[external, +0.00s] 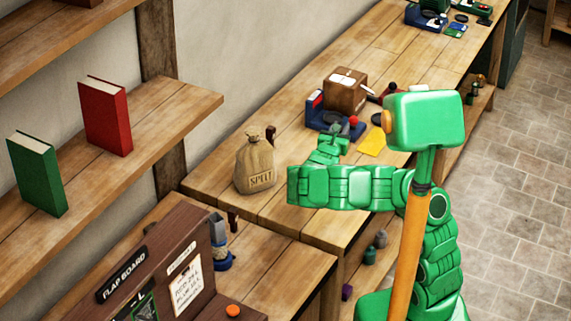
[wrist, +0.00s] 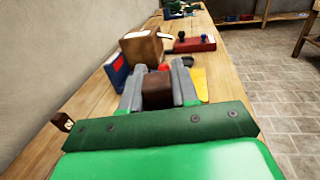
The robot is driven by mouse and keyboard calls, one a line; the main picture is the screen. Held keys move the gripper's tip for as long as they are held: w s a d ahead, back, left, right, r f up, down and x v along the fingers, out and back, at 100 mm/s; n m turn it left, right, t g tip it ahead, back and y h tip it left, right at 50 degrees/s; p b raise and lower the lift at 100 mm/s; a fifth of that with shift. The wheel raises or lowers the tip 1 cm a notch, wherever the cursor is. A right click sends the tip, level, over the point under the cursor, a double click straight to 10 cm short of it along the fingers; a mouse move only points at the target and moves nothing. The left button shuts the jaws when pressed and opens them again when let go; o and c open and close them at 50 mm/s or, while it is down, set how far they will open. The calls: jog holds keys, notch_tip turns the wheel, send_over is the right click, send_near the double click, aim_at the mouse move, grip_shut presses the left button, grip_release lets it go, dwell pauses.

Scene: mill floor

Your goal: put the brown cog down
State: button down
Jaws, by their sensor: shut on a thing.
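In the wrist view a dark brown piece (wrist: 157,92), the brown cog by its colour, sits between the two grey fingers of my gripper (wrist: 157,73). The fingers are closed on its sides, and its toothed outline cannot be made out. In the external view my gripper (external: 333,134) is over the long wooden bench (external: 215,190), right of the sack and in front of the blue device. The cog cannot be made out there. Whether it touches the bench top cannot be told.
A brown box (external: 346,92) sits at the blue device (external: 314,108). A yellow sheet (external: 372,141) lies to the right of my gripper. A sack (external: 255,165) stands to the left. A flap board (external: 150,270) stands at the front left.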

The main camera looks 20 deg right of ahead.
jog(key=shift+s+r, duration=0.35)
jog(key=shift+s, duration=0.35)
